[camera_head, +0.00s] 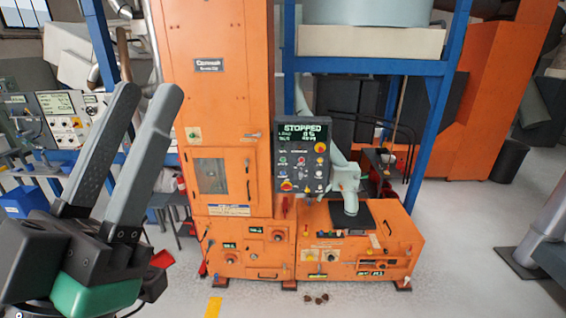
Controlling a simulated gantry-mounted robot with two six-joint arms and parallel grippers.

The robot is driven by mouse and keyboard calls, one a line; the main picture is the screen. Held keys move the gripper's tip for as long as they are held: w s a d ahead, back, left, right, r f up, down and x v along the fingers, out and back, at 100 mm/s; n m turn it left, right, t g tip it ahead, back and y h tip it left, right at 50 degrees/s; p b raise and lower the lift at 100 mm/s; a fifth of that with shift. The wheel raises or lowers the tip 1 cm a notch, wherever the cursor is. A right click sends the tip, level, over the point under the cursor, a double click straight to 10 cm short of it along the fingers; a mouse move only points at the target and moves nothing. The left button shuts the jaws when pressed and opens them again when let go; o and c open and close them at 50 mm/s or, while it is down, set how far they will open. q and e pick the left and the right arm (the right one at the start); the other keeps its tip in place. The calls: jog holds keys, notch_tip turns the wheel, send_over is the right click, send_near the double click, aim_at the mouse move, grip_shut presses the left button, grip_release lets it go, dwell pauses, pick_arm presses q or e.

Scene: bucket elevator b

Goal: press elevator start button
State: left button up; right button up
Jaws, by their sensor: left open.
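The control panel (303,182) is a dark upright box on the orange elevator housing, right of the picture's middle. Its display (304,133) reads "STOPPED" in green. Below the display are several small buttons, among them a greenish one (283,161) at the left; the labels are too small to read, so I cannot tell which is start. My left gripper (148,96) is large in the left foreground, its two grey fingers apart and pointing up, with nothing between them. It is left of the panel and well apart from it. My right gripper is not in view.
The tall orange elevator cabinet (220,110) stands behind the panel, with a low orange base unit (362,262) at its right. Blue frame posts (435,110) rise behind. Another control console (68,118) is at the left. The grey floor (440,290) in front is mostly clear.

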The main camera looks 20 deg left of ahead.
pick_arm(q)
grip_shut()
dwell(1.5)
